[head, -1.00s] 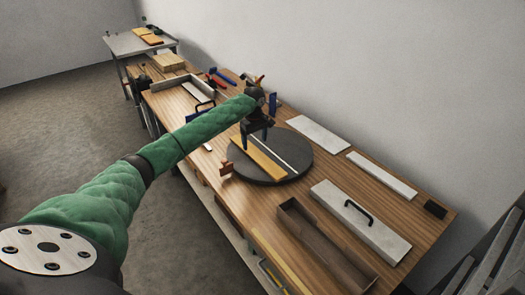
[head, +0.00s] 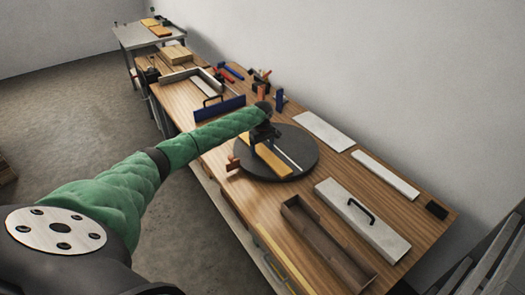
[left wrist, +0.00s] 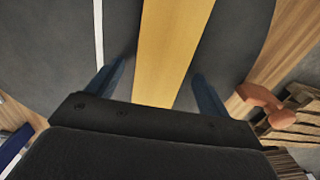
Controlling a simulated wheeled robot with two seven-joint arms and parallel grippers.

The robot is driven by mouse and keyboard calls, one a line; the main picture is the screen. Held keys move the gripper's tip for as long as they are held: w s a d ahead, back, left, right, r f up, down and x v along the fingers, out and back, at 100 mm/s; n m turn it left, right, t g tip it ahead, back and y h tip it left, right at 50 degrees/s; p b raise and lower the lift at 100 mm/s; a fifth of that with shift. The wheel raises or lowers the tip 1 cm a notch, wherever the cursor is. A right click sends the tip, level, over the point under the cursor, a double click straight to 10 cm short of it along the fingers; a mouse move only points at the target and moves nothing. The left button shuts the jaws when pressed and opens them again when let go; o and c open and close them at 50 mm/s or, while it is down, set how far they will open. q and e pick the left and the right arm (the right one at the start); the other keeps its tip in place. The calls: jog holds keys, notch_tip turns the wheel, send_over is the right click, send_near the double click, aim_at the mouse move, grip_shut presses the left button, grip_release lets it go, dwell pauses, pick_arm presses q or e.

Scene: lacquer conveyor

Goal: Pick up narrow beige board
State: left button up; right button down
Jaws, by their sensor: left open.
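The narrow beige board (head: 277,164) looks yellowish and lies flat on a dark round turntable (head: 300,151) on the workbench. My left gripper (head: 264,147) is open above the board's far part, and the gripper hides some of it. In the left wrist view the board (left wrist: 172,45) runs between the two blue fingers of my left gripper (left wrist: 158,84), with a gap on each side. I cannot tell how far the fingertips are above the turntable. My right gripper is not in view.
A thin white strip (head: 288,152) lies beside the board on the turntable. An orange clamp-like piece (head: 233,162) stands at the turntable's left edge. A brown open tray (head: 325,245), a grey slab with a black handle (head: 362,220) and pale boards (head: 385,175) lie to the right.

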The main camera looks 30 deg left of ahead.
pick_arm(q)
jog(key=shift+f, duration=0.2)
jog(key=shift+r, duration=0.1)
jog(key=c, duration=1.2)
jog(key=shift+c, duration=0.2)
